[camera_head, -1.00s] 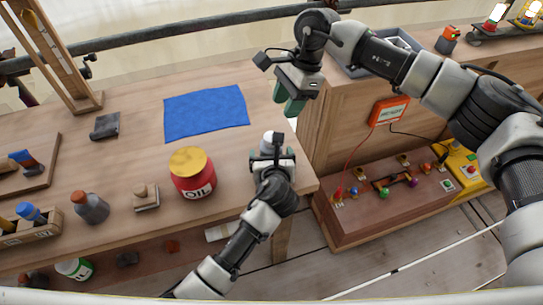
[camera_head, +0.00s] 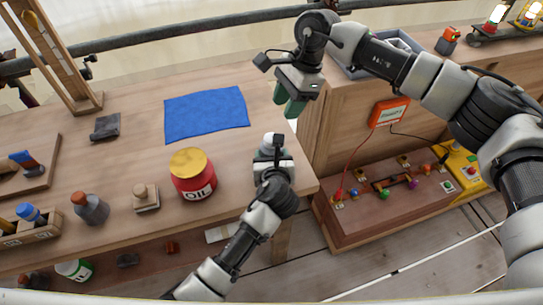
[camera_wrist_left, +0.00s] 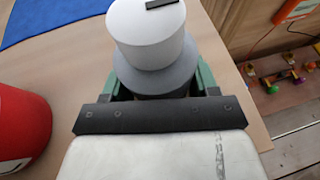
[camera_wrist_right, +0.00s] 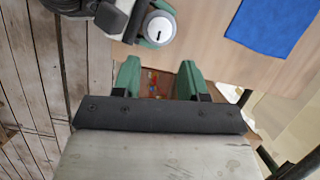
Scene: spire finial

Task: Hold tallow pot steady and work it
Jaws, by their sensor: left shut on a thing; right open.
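The tallow pot appears to be the small grey pot with a white top (camera_head: 270,141) near the right edge of the workbench. My left gripper (camera_head: 273,153) is shut around its grey body. In the left wrist view the pot (camera_wrist_left: 150,38) stands between the green fingers, with a dark slot on its white cap. My right gripper (camera_head: 291,107) is open and empty, above and beyond the pot near the bench edge. In the right wrist view its fingers (camera_wrist_right: 158,78) are apart, and the pot's top (camera_wrist_right: 158,27) shows beyond them. The pot's base is hidden.
A red OIL can with a yellow lid (camera_head: 192,174) stands left of the pot. A blue cloth (camera_head: 206,112) lies behind it. A stamp-like block (camera_head: 146,198) and a brown-topped bottle (camera_head: 90,208) stand farther left. A wooden control box (camera_head: 375,205) is at lower right.

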